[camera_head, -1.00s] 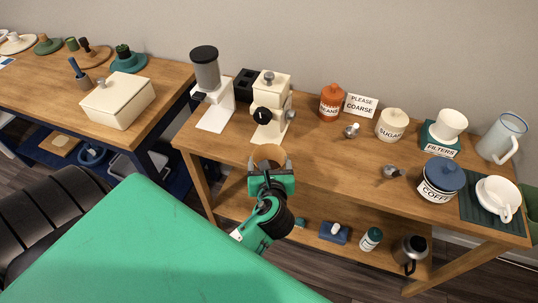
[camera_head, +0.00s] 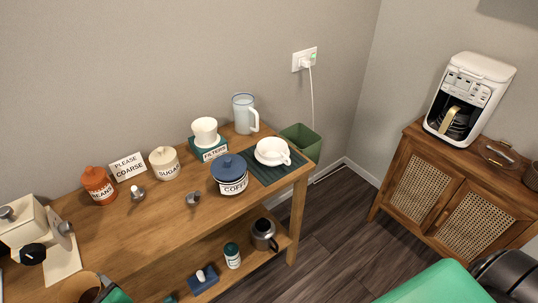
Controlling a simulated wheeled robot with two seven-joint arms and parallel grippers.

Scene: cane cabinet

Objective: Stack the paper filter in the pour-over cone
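A white flared cup shape (camera_head: 205,131), which looks like the paper filter, sits upright on a teal stand labelled FILTERS (camera_head: 212,153), toward the back of the wooden table. A white handled vessel (camera_head: 270,152), which looks like the pour-over cone, rests on a dark green mat (camera_head: 287,172) at the table's right end. My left gripper (camera_head: 100,292) shows only as a green and dark piece at the bottom left edge, beside a tan ring-shaped thing. Its fingers are mostly cut off, so its grip is unclear. My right gripper is out of view.
A blue-lidded COFFEE jar (camera_head: 229,176) stands just in front of the stand and left of the mat. A pale blue pitcher (camera_head: 243,112) stands behind. SUGAR (camera_head: 165,165) and BEANS (camera_head: 98,187) jars and the grinder (camera_head: 30,230) are farther left. The table front is fairly clear.

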